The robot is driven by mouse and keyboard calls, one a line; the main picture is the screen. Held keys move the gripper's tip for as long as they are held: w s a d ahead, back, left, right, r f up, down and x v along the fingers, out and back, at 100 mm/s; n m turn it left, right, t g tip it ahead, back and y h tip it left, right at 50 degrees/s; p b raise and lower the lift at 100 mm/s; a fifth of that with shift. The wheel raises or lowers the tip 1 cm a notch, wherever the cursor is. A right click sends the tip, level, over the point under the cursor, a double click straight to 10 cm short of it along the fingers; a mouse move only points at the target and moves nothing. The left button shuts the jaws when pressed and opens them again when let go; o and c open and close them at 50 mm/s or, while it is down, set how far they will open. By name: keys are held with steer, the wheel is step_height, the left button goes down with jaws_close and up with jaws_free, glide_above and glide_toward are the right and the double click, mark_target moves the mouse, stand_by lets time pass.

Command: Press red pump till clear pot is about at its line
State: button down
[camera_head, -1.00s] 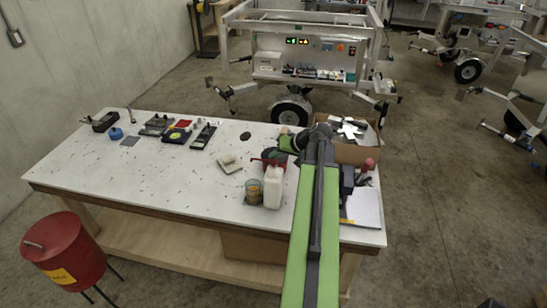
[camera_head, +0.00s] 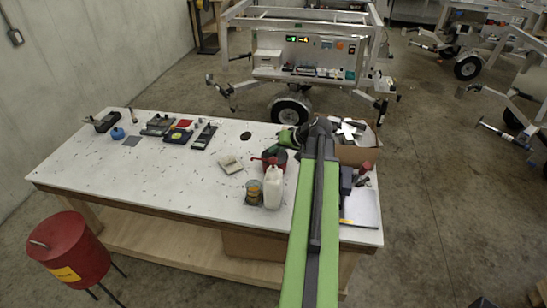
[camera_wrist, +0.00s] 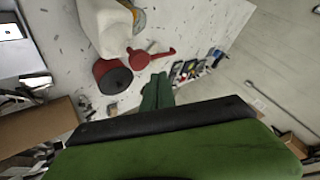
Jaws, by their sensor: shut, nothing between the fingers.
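The red pump (camera_head: 268,160) shows at the top of a white bottle (camera_head: 273,188) near the table's front right. In the wrist view my green gripper (camera_wrist: 156,92) is shut and empty, pointing past the pump.
A dark-topped red can (camera_wrist: 112,77) stands close to the pump. A cardboard box (camera_head: 360,153) of metal scraps is at the right. A pale square dish (camera_head: 230,164) lies left of the bottle. The middle of the table (camera_head: 170,180) is mostly free.

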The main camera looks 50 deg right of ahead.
step_height(320, 180, up, 4)
steer(key=p, duration=0.3)
steer(key=shift+f, duration=0.15)
stand_by(0.4)
